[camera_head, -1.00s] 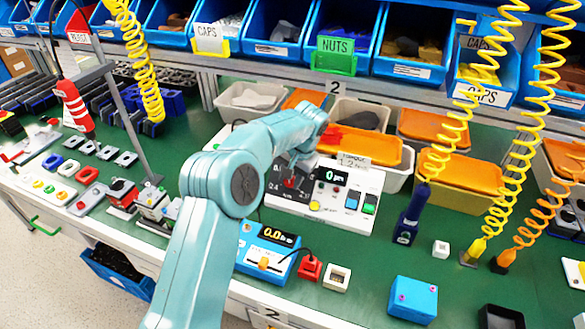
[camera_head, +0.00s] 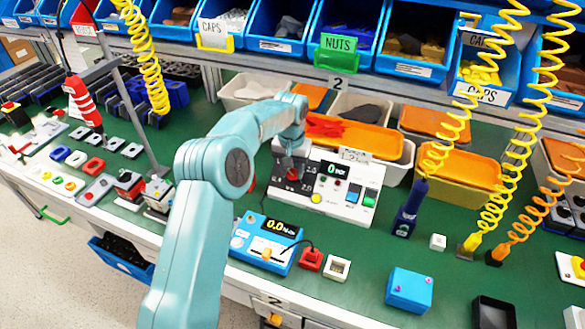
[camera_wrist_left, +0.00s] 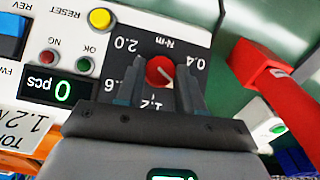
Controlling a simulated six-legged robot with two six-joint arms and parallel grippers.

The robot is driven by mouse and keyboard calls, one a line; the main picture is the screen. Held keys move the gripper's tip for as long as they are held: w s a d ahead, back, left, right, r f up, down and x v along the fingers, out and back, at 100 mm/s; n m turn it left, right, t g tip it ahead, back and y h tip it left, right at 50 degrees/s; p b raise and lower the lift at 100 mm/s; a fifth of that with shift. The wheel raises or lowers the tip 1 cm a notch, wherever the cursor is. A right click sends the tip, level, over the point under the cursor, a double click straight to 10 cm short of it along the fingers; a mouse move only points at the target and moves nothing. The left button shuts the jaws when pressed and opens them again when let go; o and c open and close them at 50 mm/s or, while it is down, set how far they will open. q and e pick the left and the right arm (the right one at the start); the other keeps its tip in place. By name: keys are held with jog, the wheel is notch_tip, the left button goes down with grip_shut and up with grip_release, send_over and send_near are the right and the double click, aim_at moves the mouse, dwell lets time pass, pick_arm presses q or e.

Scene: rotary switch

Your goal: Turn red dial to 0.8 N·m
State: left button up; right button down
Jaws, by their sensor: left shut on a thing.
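The red dial (camera_head: 293,174) is on a dark square at the left of a white control panel (camera_head: 345,205). In the left wrist view the red dial (camera_wrist_left: 159,70) has a pale pointer line slanting to the lower right. The panel appears upside down there, with 2.0, 1.6, 1.2 and 0.4 around the dial. The mark between 0.4 and 1.2 is hidden by a finger. My left gripper (camera_wrist_left: 160,88) is shut on the dial, one finger on each side. In the head view my left gripper (camera_head: 290,163) is over the dial. My right gripper is out of view.
A blue meter (camera_head: 265,243) reading 0.0 stands in front of the panel. A red tool (camera_head: 82,102) hangs at the left. Orange-lidded bins (camera_head: 355,132) stand behind the panel. A dark blue tool (camera_head: 408,208) stands right of it.

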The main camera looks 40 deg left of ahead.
aim_at(291, 177)
pick_arm(q)
jog(key=o, duration=0.7)
jog(key=shift+o, duration=0.2)
notch_tip(291, 177, up, 16)
jog(key=p, duration=0.2)
jog(key=shift+s+p, duration=0.35)
jog(key=shift+p, duration=0.05)
jog(key=shift+r, duration=0.1)
